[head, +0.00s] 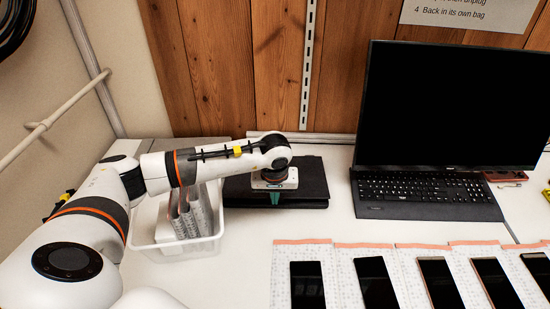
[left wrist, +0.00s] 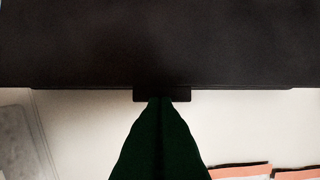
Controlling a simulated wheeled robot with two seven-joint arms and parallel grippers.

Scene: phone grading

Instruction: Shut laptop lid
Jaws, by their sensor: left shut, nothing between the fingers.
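The laptop (head: 312,182) is a flat black slab on the white table, left of the monitor; its dark lid (left wrist: 160,40) lies down over the base. I cannot tell whether a thin gap is left between them. In the left wrist view a small dark tab (left wrist: 180,95) stands out at the middle of its front edge. My left gripper (head: 275,198) is over the laptop's front part, its green fingers pointing down. The fingers (left wrist: 160,99) are shut and empty, their tips at the tab; I cannot tell if they touch. My right gripper is not in view.
A white bin (head: 178,250) with grey-white packets stands close left of the laptop, under my left arm. A black monitor (head: 450,105) and keyboard (head: 425,192) are to the right. Several phones on patterned bags (head: 380,283) line the front. Bare table lies between.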

